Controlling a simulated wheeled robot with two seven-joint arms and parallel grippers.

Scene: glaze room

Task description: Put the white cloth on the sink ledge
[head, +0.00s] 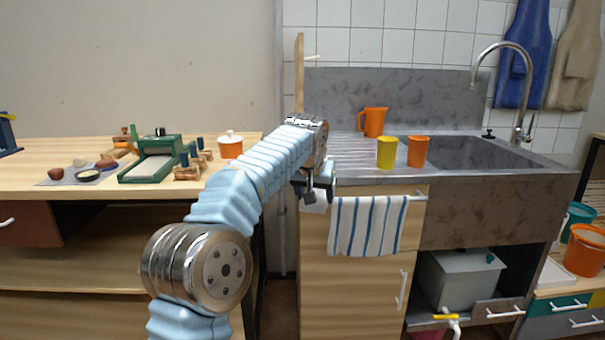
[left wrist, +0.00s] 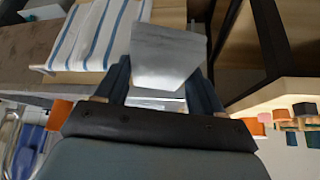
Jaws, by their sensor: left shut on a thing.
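My left gripper (head: 312,192) is in front of the left end of the sink unit, just below the level of its top. It is shut on the white cloth (head: 315,204), a small part of which shows below the fingers. In the left wrist view the cloth (left wrist: 168,52) sticks out as a pale, flat piece between the fingers of the gripper (left wrist: 162,80). The grey sink ledge (head: 375,180) runs along the front of the sink top, beside and behind the gripper. My right gripper is in neither view.
A blue-striped towel (head: 365,226) hangs from a rail just right of the gripper. An orange jug (head: 373,122), a yellow cup (head: 387,153) and an orange cup (head: 418,152) stand on the sink top. A wooden workbench (head: 75,188) with tools is at left.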

